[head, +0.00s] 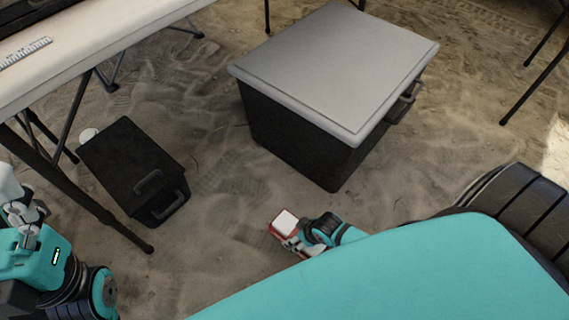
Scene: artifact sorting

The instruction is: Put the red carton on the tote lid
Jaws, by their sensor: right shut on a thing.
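The tote (290,143) is a large black box with a flat grey lid (335,70), standing on the sandy ground at the upper middle of the head view. The red carton (283,222) has a white top and red sides. It is low in front of the tote, apart from it. My right gripper (290,236) is shut on the carton; my teal body hides part of the arm behind it. The lid's top is bare. My left arm shows at the lower left edge, but its gripper fingers are not clearly visible.
A black case (133,165) with handles lies on the ground at left, with a small white round thing (89,134) beside it. A white folding table (90,50) with dark legs stands at the upper left. Sandy ground between case and tote is clear.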

